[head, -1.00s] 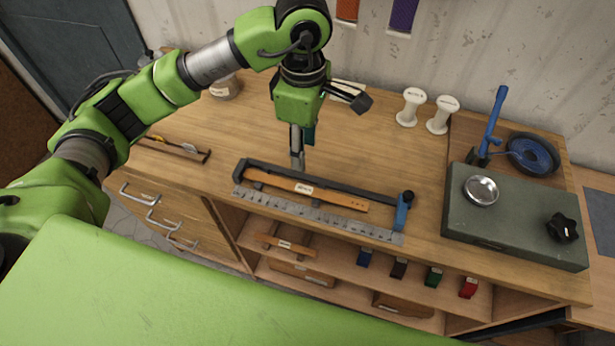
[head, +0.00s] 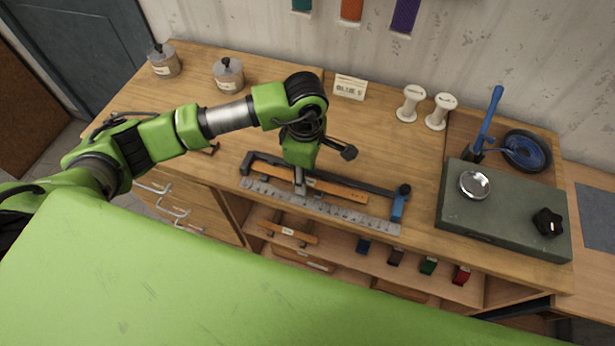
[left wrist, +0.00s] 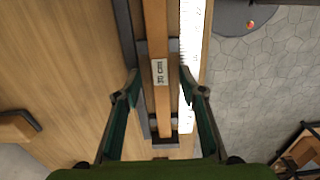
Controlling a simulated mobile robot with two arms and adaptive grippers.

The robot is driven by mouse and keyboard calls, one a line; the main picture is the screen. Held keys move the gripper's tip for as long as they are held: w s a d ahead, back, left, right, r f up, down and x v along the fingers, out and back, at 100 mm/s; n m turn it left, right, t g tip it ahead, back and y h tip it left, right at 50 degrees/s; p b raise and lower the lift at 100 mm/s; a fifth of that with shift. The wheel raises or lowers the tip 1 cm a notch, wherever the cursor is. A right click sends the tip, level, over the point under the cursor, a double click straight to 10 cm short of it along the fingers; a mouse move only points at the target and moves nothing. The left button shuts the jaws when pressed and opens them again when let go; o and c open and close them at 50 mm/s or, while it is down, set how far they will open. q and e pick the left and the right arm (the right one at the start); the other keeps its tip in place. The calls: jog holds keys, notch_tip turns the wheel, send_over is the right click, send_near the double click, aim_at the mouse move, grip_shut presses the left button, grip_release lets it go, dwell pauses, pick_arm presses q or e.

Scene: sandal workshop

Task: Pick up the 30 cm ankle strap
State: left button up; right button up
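The ankle strap (head: 345,193) is a long orange-tan strip with a pale label. It lies in a dark holder (head: 377,188) with a blue end piece, behind a metal ruler (head: 330,213) at the bench's front edge. In the left wrist view the strap (left wrist: 160,110) runs between my fingers, and its label appears to read 30 cm. My left gripper (left wrist: 160,92) is open, with one finger on each side of the strap and a gap to both. In the head view my left gripper (head: 300,188) points down over the strap and hides part of it. My right gripper is not in view.
A shelf below holds another labelled strap (head: 290,231) and several coloured pieces. White spools (head: 411,104) and a label card (head: 350,87) stand at the back. A grey-green box (head: 505,215) with a metal dish (head: 475,184) is at right. The bench's middle is clear.

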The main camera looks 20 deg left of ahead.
pick_arm(q)
jog(key=c, duration=1)
